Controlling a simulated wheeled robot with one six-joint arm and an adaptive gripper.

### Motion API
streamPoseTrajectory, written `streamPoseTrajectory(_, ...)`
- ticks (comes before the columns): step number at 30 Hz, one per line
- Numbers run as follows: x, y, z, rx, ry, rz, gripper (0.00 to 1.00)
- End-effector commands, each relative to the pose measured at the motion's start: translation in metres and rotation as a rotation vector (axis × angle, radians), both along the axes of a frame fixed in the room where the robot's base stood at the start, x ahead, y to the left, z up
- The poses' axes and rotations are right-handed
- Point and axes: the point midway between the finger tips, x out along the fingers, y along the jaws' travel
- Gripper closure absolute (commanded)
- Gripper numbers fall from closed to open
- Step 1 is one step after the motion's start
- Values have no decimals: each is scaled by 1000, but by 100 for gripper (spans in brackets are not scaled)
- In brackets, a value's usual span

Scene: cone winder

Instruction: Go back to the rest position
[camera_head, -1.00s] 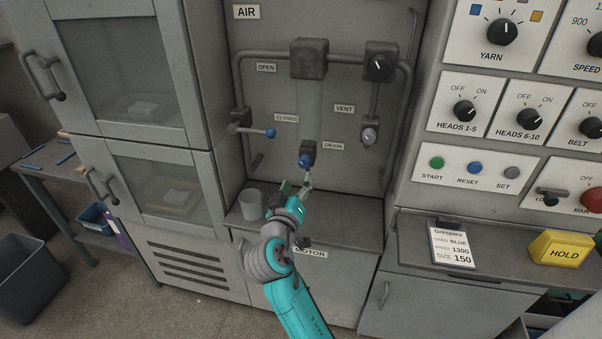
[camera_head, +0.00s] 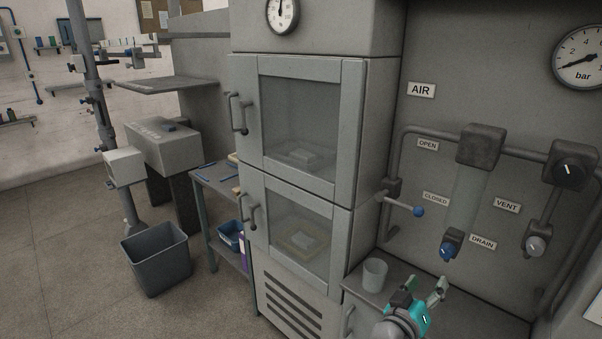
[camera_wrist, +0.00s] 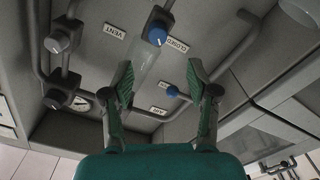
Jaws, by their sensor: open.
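My gripper (camera_head: 430,290) is low in the head view, above the shelf under the AIR panel. In the wrist view my gripper (camera_wrist: 158,85) shows two green-padded fingers spread apart with nothing between them. The blue drain knob (camera_head: 447,250) is at the foot of the clear filter bowl (camera_head: 468,200), and the gripper is below it, apart from it. In the wrist view the blue drain knob (camera_wrist: 157,36) shows beyond the fingertips. A blue-tipped valve lever (camera_head: 404,206) points sideways near the CLOSED label.
A grey cup (camera_head: 375,275) stands on the shelf left of my gripper. A cabinet with two glass doors (camera_head: 300,125) stands to the left. A grey bin (camera_head: 157,258) and a side table (camera_head: 222,182) are further left, with open floor (camera_head: 75,230) around the bin.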

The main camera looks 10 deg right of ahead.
Motion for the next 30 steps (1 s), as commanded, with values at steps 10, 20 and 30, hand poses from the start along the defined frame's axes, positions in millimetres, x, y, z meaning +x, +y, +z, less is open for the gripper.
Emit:
streamPoseTrajectory(10,-44,35,-94,32,120,248,41)
streamPoseTrajectory(20,-127,84,-171,135,189,517,41)
streamPoseTrajectory(30,-233,129,-203,293,185,716,41)
